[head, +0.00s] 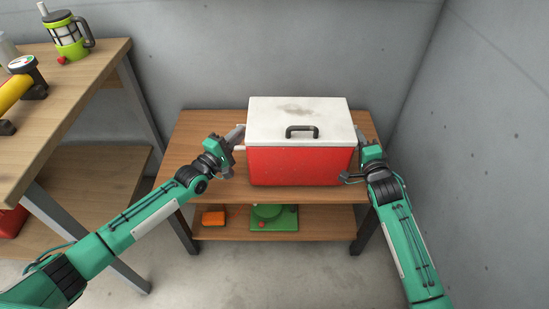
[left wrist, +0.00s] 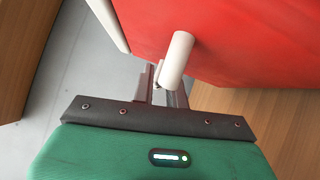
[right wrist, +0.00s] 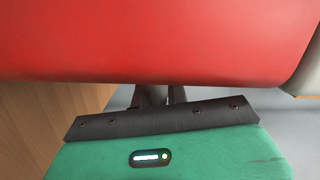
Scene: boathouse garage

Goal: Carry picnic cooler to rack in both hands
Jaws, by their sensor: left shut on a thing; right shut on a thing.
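The picnic cooler (head: 299,166) is a red box with a white lid and a dark lid handle. It is upright at the wooden rack's top shelf (head: 190,150); I cannot tell whether it rests on the wood or is slightly above it. My left gripper (head: 238,140) is at the cooler's left side, shut on a white side handle (left wrist: 176,58). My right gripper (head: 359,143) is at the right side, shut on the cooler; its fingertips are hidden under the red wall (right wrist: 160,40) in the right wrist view.
The rack's lower shelf holds an orange item (head: 213,218) and a green item (head: 273,217). Concrete walls close off the back and right.

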